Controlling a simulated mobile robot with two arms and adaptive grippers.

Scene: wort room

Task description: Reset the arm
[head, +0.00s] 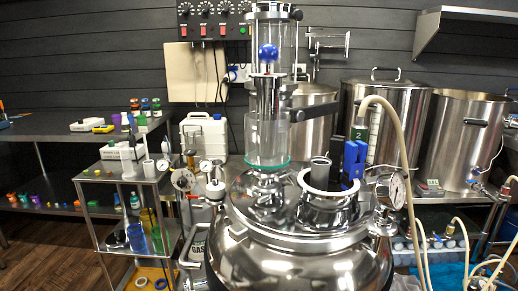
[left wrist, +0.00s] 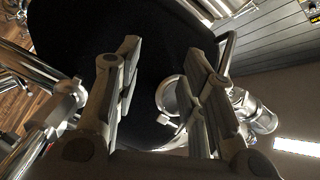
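My left gripper (left wrist: 162,55) fills the lower middle of the left wrist view. Its two fingers stand well apart with nothing between them. Behind them lies a large dark surface (left wrist: 90,22), which I cannot identify. Shiny metal fittings (left wrist: 255,112) show beyond the right finger, and metal tubes (left wrist: 28,62) show to the left; I cannot tell whether the gripper touches any of them. Neither gripper shows in the head view, and my right gripper is in no view.
A polished steel vessel (head: 300,262) with a glass column (head: 268,140) and pressure gauge (head: 391,191) stands close in front. Large pots (head: 462,135) stand at right, near pale hoses (head: 408,175).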

